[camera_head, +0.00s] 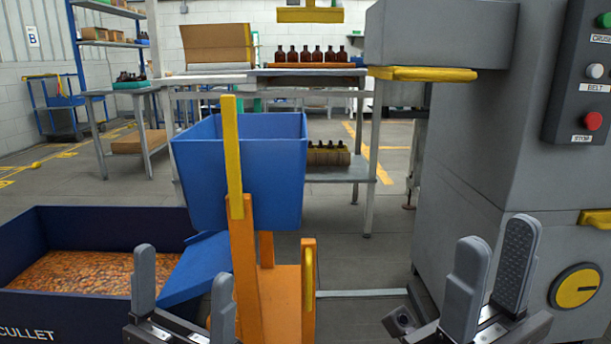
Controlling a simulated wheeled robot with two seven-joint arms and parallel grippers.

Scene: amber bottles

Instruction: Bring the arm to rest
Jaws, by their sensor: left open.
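My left gripper (183,278) is at the bottom left, its two grey fingers pointing up and spread apart with nothing between them. It is in front of the blue cullet bin and the orange stand. My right gripper (495,244) is at the bottom right, in front of the grey machine. Its fingers also point up, with an empty gap between them. Several amber bottles (305,54) stand upright in a row on the back table, far from both grippers.
A blue tub (240,165) stands on an orange stand (280,290). The blue cullet bin (85,225) is at left. The grey machine (465,170) with its button panel (590,75) fills the right. More dark bottles (328,153) are on the lower shelf. Floor shows between stand and machine.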

